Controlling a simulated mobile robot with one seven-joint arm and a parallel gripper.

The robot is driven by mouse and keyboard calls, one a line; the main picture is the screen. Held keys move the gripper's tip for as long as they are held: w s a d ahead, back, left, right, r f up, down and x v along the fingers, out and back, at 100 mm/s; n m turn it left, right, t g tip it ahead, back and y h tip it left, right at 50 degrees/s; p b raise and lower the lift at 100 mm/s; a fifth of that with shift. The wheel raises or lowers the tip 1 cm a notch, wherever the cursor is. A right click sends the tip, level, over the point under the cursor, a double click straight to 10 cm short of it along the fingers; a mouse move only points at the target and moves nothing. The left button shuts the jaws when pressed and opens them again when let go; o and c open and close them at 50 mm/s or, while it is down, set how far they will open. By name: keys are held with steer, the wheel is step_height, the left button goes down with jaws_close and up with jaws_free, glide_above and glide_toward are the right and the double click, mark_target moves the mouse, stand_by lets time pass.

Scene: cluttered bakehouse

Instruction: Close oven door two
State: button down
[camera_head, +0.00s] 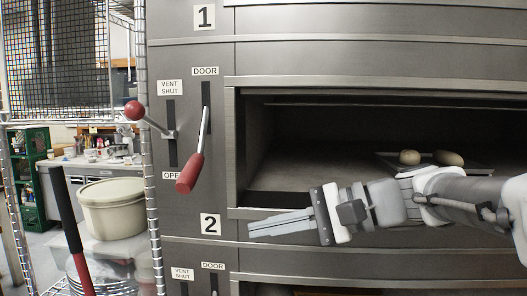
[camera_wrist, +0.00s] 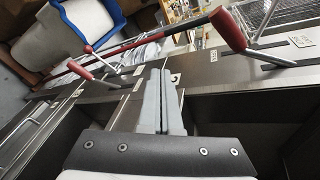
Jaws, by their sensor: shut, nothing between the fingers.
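The oven's number 2 plate (camera_head: 210,224) is on the left steel panel. Below it is a DOOR label (camera_head: 213,266) over a slot that the picture's lower edge cuts off; its lever is mostly out of view. Under the number 1 plate (camera_head: 204,16), a door lever with a red grip (camera_head: 190,173) hangs tilted downward. The open chamber (camera_head: 310,150) beside it shows its dark inside. My gripper (camera_head: 250,230) is shut and empty, pointing left in front of the steel band beside plate 2. In the wrist view, my gripper (camera_wrist: 160,72) points toward the panel; a red-gripped lever (camera_wrist: 230,30) is at upper right.
Two loaves (camera_head: 448,158) lie on a tray inside the chamber. A vent lever with a red ball (camera_head: 134,110) sticks out left. A wire rack (camera_head: 150,200), a lidded tub (camera_head: 112,207) and a red-and-black pole (camera_head: 70,225) stand left of the oven.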

steer(key=w+r+m+y+p, duration=0.1)
steer(key=w+r+y+p, duration=0.2)
steer(key=r, duration=0.6)
steer(key=shift+t, duration=0.3)
steer(key=x, duration=0.7)
steer(key=w+x, duration=0.1)
steer(key=x, duration=0.2)
steer(key=shift+w+f, duration=0.1)
steer(key=shift+f, duration=0.1)
steer(key=shift+a+r+p, duration=0.1)
steer(key=shift+a+p, duration=0.05)
steer(key=shift+p, duration=0.2)
steer(key=shift+s+r+m+p, duration=0.15)
steer(key=shift+s+m+p, duration=0.15)
steer(key=shift+p, duration=0.05)
